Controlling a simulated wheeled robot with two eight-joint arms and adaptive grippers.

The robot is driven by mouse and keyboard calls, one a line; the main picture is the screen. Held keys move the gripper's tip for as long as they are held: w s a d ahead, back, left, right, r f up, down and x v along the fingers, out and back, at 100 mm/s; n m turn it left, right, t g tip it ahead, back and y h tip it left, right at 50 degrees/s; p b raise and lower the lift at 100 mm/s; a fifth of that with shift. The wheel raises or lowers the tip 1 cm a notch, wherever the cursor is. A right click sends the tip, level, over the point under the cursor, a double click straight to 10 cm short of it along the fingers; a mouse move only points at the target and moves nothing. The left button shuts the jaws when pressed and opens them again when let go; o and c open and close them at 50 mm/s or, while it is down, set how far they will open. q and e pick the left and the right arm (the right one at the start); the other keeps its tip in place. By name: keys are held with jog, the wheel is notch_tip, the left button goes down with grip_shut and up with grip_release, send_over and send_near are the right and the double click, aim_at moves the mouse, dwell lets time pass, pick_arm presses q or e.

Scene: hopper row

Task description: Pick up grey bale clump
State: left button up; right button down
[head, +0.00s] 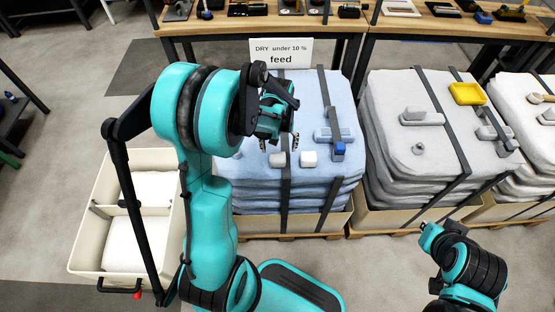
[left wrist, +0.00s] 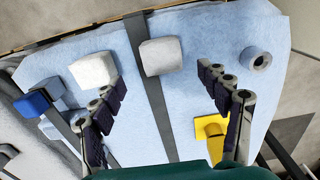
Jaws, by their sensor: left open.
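My left gripper (head: 280,143) is open and empty above the light blue bale (head: 306,95), pointing down. In the left wrist view, a pale grey clump (left wrist: 162,57) lies on that bale ahead of the gap between my open fingers (left wrist: 160,75); they are not closed on it. It also shows in the head view (head: 277,160), just below the fingertips. A whiter clump (left wrist: 93,70) lies beside it. The grey bale (head: 385,100) to the right carries grey clumps (head: 421,117). My right gripper (head: 430,235) is low at right, its fingers unclear.
A blue block (head: 339,149), a light blue clump, a ring (left wrist: 256,59) and a yellow piece (left wrist: 208,127) lie on the blue bale. Dark straps cross it. A yellow tray (head: 467,93) sits on the grey bale. A cream bin (head: 85,235) stands left; benches stand behind.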

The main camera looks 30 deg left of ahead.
aim_at(278, 154)
pick_arm(q)
jog(key=f+b, duration=0.1)
jog(key=f, duration=0.3)
jog(key=f+b, duration=0.1)
jog(key=f, duration=0.1)
jog(key=shift+a+b, duration=0.25)
jog(key=shift+b, duration=0.05)
jog(key=shift+r, duration=0.1)
jog(key=c, duration=1)
